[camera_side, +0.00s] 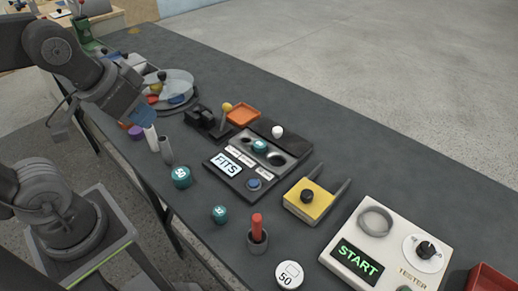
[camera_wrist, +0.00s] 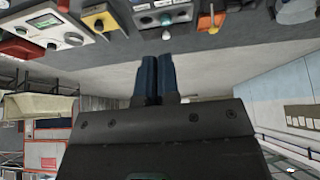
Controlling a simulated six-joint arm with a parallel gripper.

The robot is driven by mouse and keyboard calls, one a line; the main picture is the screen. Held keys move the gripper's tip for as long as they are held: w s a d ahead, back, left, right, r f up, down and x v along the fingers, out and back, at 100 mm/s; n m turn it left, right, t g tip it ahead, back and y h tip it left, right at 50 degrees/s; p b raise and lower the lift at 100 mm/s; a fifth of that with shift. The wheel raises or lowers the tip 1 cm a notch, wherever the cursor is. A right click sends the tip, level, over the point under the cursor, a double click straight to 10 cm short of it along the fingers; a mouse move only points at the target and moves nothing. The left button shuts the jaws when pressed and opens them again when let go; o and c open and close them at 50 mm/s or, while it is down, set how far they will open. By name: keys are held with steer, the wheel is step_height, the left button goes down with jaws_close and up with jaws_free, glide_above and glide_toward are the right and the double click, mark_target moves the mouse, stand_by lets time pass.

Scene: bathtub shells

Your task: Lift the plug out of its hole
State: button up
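A teal round plug (camera_side: 260,146) with a pale label sits in the black panel (camera_side: 222,182) beside a dark round hole (camera_side: 276,160). The panel carries a lit FITS display (camera_side: 226,164) and a blue button (camera_side: 254,184). In the wrist view the plug (camera_wrist: 165,18) shows small near the top edge. My gripper (camera_side: 141,115) is above the table's left side, left of the panel and well apart from the plug. In the wrist view its two dark blue fingers (camera_wrist: 157,57) lie close side by side with nothing between them.
Two loose teal round pieces (camera_side: 181,177) (camera_side: 219,214) lie left of the panel. A red peg stands in a cup (camera_side: 257,242). A yellow block with a black knob (camera_side: 306,205) and a START tester (camera_side: 388,228) are to the right. An orange tray (camera_side: 243,114) lies behind.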

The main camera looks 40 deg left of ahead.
steer(key=o, duration=0.9)
steer(key=n+g, duration=0.6)
steer(key=n, duration=0.7)
glide_above(260, 144)
step_height(260, 144, down, 21)
steer(key=shift+s+a+r, duration=0.1)
steer(key=shift+s, duration=0.05)
steer(key=shift+w+f, duration=0.2)
steer(key=shift+f, duration=2.65)
